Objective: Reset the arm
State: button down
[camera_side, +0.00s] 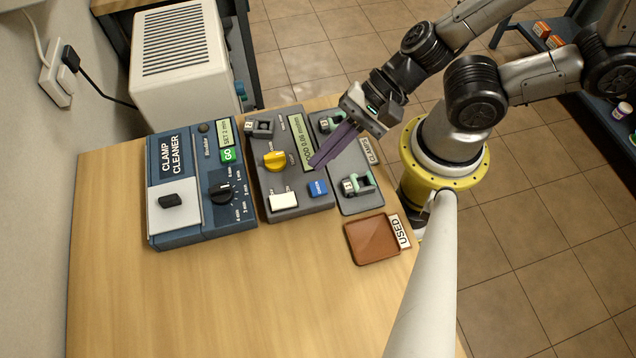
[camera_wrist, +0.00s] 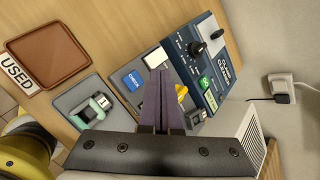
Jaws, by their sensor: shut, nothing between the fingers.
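My gripper (camera_side: 333,146) hangs above the grey panel with the clamp tray to its right, its purple fingers pointing down and left. The fingers are together with nothing between them. In the wrist view my gripper (camera_wrist: 160,88) covers part of the same panel (camera_wrist: 130,68). My arm reaches in from the upper right, bent at its joints.
A blue clamp cleaner (camera_side: 195,185) stands left of the grey panel (camera_side: 295,200). Clamps (camera_side: 357,184) sit on the tray (camera_side: 362,206). A brown USED tray (camera_side: 372,240) lies in front. A white box (camera_side: 185,60) stands behind. The table's front left is clear.

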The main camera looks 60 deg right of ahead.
dwell(0.3)
jog(key=shift+w+d, duration=0.15)
jog(key=w+d+r+n+t, duration=0.25)
jog(key=r+n, duration=0.25)
jog(key=r, duration=0.7)
jog(key=s+d+r+n+g+h, duration=0.1)
jog(key=s+d+n+h, duration=0.1)
jog(key=d+n+h, duration=0.2)
jog(key=s+d+r+n+g+h, duration=0.1)
jog(key=d+r+n+h, duration=0.1)
jog(key=d+n, duration=0.4)
jog(key=d+h, duration=0.1)
jog(key=d, duration=0.2)
jog(key=shift+s+d+r+n+h, duration=0.15)
jog(key=shift+s+d+n+h, duration=0.15)
jog(key=shift+s+d+h, duration=0.1)
dwell(0.5)
